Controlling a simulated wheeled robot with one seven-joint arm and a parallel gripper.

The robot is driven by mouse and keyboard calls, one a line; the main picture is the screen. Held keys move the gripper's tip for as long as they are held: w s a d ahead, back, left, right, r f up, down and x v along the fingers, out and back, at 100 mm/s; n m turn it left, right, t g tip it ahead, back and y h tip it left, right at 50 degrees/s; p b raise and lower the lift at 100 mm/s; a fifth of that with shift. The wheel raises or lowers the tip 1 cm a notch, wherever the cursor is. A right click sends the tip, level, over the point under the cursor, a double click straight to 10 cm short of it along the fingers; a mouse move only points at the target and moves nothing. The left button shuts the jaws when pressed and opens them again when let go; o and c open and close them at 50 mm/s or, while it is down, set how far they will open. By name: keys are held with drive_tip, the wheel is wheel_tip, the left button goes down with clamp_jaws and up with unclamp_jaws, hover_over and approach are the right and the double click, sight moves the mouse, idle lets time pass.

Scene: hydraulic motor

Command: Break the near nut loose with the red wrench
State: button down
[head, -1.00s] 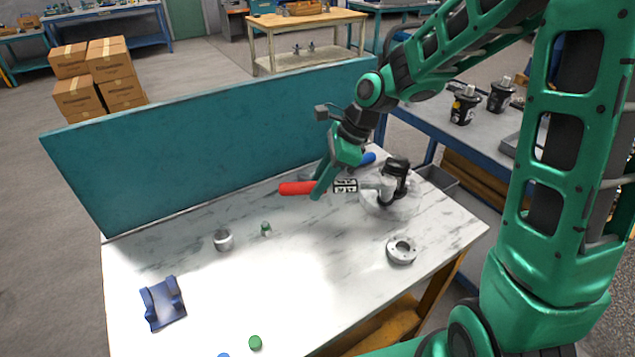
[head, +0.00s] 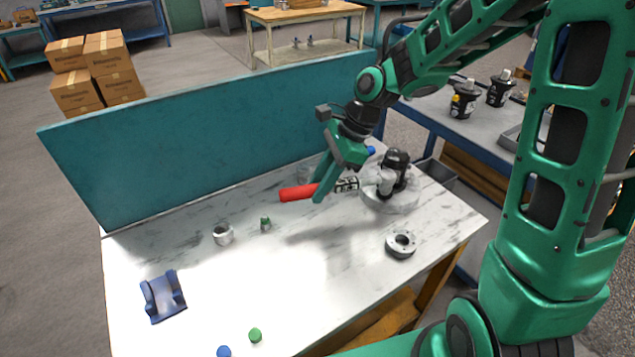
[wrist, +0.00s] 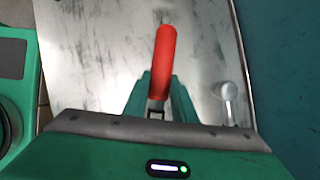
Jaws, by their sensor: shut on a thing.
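My gripper (head: 322,190) is shut on the red wrench (head: 298,193) and holds it above the marble bench top. The red handle sticks out to the left of the fingers, and the patterned metal part (head: 347,184) points right toward the motor. The hydraulic motor (head: 394,172), black and silver, stands on a round clear-grey base (head: 390,200) at the back right of the bench. The wrist view shows the red handle (wrist: 165,60) rising from between the green fingers. The near nut and the wrench's jaw end are too small or hidden to make out, so I cannot tell whether they touch.
A flanged ring (head: 401,243) lies front right on the bench (head: 290,280). A silver cup (head: 223,234), a small green part (head: 265,223), a blue cradle (head: 163,297) and green and blue caps (head: 255,335) lie left and front. A teal panel (head: 210,140) walls the back.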

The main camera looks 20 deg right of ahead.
drive_tip(key=shift+s+d+f, duration=0.15)
drive_tip(key=shift+s+f, duration=0.1)
drive_tip(key=shift+s, duration=0.25)
drive_tip(key=shift+s+d+n+g, duration=0.1)
drive_tip(key=shift+s+n+g, duration=0.5)
drive_tip(key=shift+s+n, duration=0.7)
drive_tip(key=shift+s, duration=0.25)
drive_tip(key=shift+s+d+n+g, duration=0.25)
drive_tip(key=shift+s+n, duration=0.2)
drive_tip(key=shift+s, duration=0.3)
drive_tip(key=shift+s+d+n+g, duration=0.2)
drive_tip(key=shift+s+n, duration=0.25)
drive_tip(key=shift+s, duration=0.25)
drive_tip(key=shift+s+r, duration=0.1)
drive_tip(key=shift+s, duration=0.05)
drive_tip(key=shift+s+d+n+h, duration=0.15)
drive_tip(key=shift+s+n+h, duration=0.05)
drive_tip(key=shift+n+h, duration=0.1)
drive_tip(key=shift+s+d+n+g, duration=0.25)
drive_tip(key=shift+s+d+n, duration=0.15)
drive_tip(key=shift+s, duration=0.2)
drive_tip(key=shift+s+d+n+g, duration=0.2)
drive_tip(key=shift+s+d+n, duration=0.05)
drive_tip(key=shift+s+n, duration=0.3)
drive_tip(key=shift+s+d, duration=0.1)
drive_tip(key=shift+s, duration=0.05)
